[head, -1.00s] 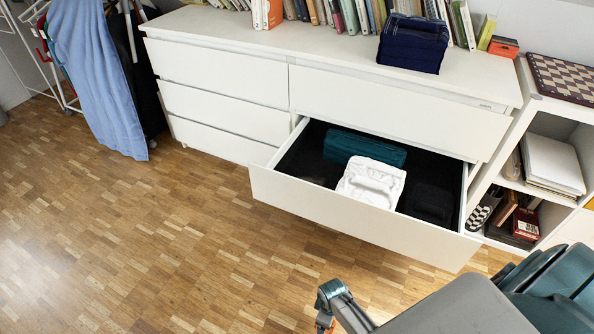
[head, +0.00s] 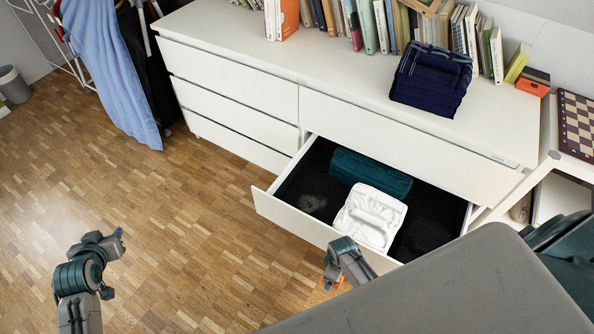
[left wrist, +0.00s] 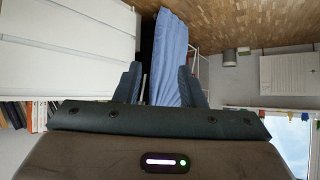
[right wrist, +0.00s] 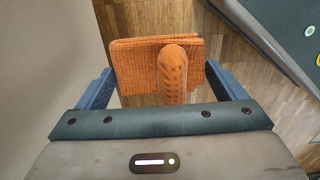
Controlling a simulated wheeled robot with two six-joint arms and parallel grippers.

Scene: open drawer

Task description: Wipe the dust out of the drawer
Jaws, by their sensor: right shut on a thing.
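The open drawer (head: 298,222) has a white front and a dark floor. A pale, greyish dust patch (head: 312,202) lies on its floor at the left. A teal folded bundle (head: 370,174) is at the back and a white folded bundle (head: 371,217) is in the middle. My left gripper (head: 118,238) is over the floor, left of the drawer; its fingers stand apart and empty in the left wrist view (left wrist: 160,85). My right gripper is shut on an orange textured cloth (right wrist: 140,68) with a rounded grip; its arm shows before the drawer front, the fingers mostly hidden.
The white dresser (head: 230,110) carries a row of books and a dark blue folded bundle (head: 431,80). A blue cloth (head: 105,70) hangs on a rack at the left. A shelf with a chessboard (head: 577,125) stands at the right. The wooden floor at the left is clear.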

